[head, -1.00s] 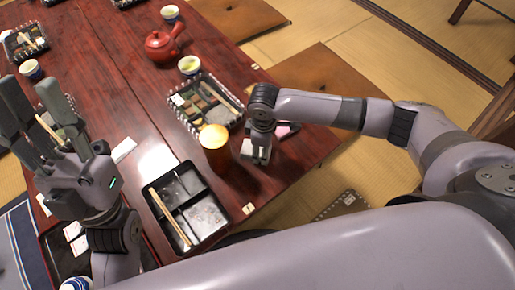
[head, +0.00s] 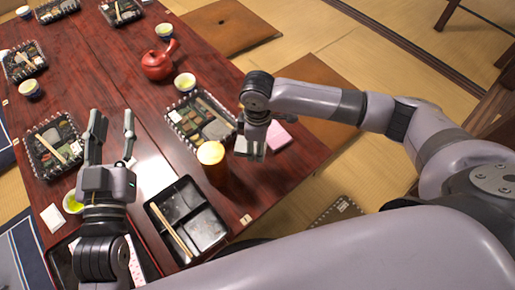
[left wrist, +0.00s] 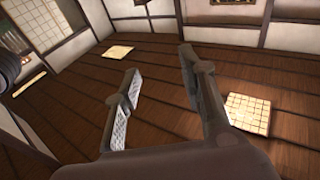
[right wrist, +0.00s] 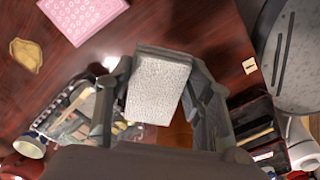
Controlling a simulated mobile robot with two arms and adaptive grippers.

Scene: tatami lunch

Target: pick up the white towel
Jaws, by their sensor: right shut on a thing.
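The white towel (right wrist: 156,88) is a folded, textured block between the fingers of my right gripper (right wrist: 160,100) in the right wrist view. In the head view, my right gripper (head: 250,150) is over the table's near right side, beside the brown cup, and a pale part of the towel (head: 241,147) shows at its fingers. I cannot tell how far the towel is above the table. My left gripper (head: 112,135) is open and empty over the table's left part; its spread fingers also show in the left wrist view (left wrist: 162,95).
A brown cup (head: 212,168) with a pale top stands left of my right gripper. A black divided tray (head: 205,235) with chopsticks is in front. A pink booklet-like item (head: 279,137) lies right. A filled lunch tray (head: 172,112) and red teapot (head: 158,62) are behind.

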